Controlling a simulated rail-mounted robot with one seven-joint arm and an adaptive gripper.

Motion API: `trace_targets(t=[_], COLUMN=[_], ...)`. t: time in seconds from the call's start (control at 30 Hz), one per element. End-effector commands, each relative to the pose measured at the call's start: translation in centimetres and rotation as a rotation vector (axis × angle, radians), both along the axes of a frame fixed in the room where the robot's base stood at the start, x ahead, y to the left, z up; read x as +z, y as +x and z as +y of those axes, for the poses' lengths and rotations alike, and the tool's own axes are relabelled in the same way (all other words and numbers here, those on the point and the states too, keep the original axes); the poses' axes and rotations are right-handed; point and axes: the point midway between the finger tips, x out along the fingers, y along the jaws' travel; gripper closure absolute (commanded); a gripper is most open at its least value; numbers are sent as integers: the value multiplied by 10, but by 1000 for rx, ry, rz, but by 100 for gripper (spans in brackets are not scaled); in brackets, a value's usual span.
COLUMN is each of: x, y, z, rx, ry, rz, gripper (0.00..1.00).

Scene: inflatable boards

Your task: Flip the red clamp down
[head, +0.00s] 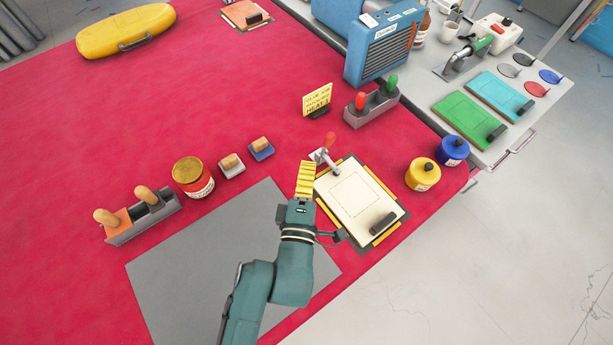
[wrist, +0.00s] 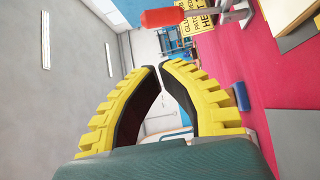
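The red clamp (head: 329,141) stands at the back-left corner of the cream board panel (head: 350,200). Its red handle points up and its metal arm reaches toward the panel. In the wrist view the red handle (wrist: 163,18) lies across the top, with its metal part to the right. My gripper (head: 306,165) has yellow ribbed fingers and is just left of and in front of the clamp, apart from the handle. In the wrist view my gripper (wrist: 159,68) has its fingertips nearly together, with nothing between them.
A yellow sign (head: 317,99) and a grey holder (head: 371,106) with red and green handles stand behind the clamp. A black block (head: 383,223) sits on the panel's near end. Yellow (head: 423,175) and blue (head: 453,152) tins stand right.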

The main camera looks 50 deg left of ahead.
Motion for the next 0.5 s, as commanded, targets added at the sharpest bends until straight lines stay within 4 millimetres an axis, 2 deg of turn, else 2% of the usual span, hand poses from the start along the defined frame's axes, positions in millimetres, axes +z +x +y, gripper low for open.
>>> trace_targets(t=[0.1, 0.2, 0.5], x=[-1, 0, 0], y=[-15, -21, -23], z=[-14, -19, -20], rx=[-2, -1, 0], ry=[-1, 0, -1], rz=[1, 0, -1], gripper=[100, 100, 100])
